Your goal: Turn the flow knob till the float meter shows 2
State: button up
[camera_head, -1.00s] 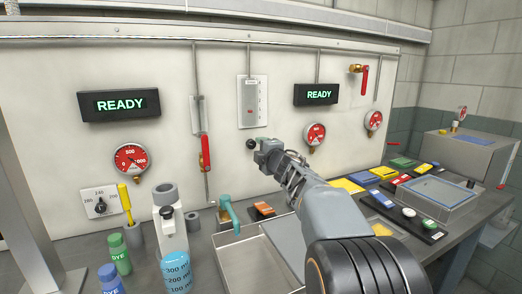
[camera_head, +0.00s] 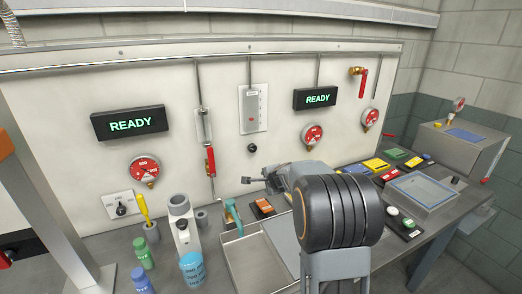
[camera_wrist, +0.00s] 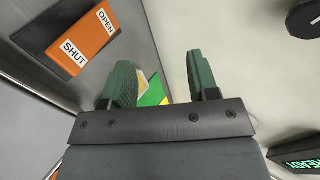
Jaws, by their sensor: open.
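The float meter (camera_head: 254,108) is a pale upright plate on the wall panel, between the two READY displays. It has a small red mark low on it; its scale is too small to read. A round black knob (camera_head: 252,147), which looks like the flow knob, sits on the panel just below it.
A red-handled valve (camera_head: 211,161) hangs left of the knob. Red gauges (camera_head: 312,136) flank the meter. An orange OPEN/SHUT block (camera_wrist: 83,40) shows in the wrist view. Bottles stand at left.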

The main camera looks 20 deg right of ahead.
jog(key=a+r+m+t+y+p, duration=0.1)
jog(key=a+m+y, duration=0.15)
jog(key=m, duration=0.45)
jog(key=m+t+h, duration=0.2)
jog(key=m+t, duration=0.5)
jog(key=m, duration=1.2)
send_near(253, 149)
jog(key=w, duration=0.3)
jog(key=shift+s+d+r+m, duration=0.1)
jog(key=shift+d+m, duration=0.05)
jog(key=shift+m, duration=0.25)
jog(key=shift+w+r+p, duration=0.1)
jog(key=shift+w+p, duration=1)
jog(key=shift+w, duration=1.25)
jog(key=shift+w+p, duration=0.5)
jog(key=shift+w, duration=0.65)
